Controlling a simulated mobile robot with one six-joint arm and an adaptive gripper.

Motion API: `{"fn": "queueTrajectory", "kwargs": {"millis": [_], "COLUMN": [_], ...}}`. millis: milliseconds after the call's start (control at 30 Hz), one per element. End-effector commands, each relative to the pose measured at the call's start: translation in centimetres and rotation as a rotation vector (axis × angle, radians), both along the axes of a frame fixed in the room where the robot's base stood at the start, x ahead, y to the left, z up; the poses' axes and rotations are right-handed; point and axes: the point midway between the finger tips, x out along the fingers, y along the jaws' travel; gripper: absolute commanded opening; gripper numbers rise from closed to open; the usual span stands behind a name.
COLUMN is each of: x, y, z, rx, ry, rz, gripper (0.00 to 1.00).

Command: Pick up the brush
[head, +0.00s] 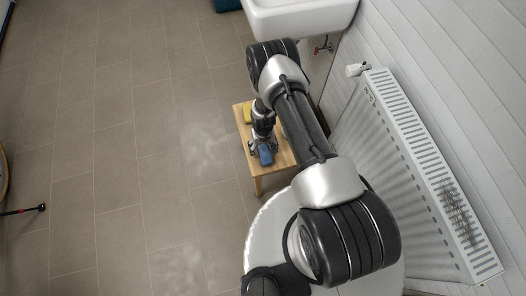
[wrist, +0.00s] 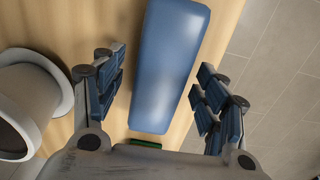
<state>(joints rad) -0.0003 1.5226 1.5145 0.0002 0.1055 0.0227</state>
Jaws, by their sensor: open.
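A long blue object with a smooth rounded top, which looks like the brush, lies on a wooden stool top; I see the brush (wrist: 168,65) in the wrist view. No bristles show. In the head view a blue patch that looks like the brush (head: 265,155) shows at the stool's near end. My gripper (wrist: 161,82) is open, with one finger on each side of the brush and a visible gap to each. It holds nothing. In the head view my gripper (head: 262,141) is over the wooden stool (head: 281,160), partly hidden by my arm.
A grey round container (wrist: 38,92) stands close to the left finger. A dark green edge (wrist: 145,143) shows below the brush. A white sink (head: 300,17) and radiator (head: 425,165) are nearby. The tiled floor at left is mostly clear.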

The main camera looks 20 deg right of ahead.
Motion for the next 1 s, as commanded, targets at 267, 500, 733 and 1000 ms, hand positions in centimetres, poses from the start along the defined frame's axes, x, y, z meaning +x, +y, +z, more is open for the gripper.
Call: {"fn": "queueTrajectory", "kwargs": {"millis": [267,500,733,1000], "x": [0.03,0.02,0.03,0.03], "y": [0.01,0.01,0.02,0.01], "z": [-1.12,-1.1,-1.1,-1.1], "rx": [0.0,0.0,0.0,0.0], "ry": [-0.001,-0.001,-0.001,-0.001], "rz": [0.0,0.0,0.0,0.0], "gripper": [0.66,0.53,0.38,0.2]}}
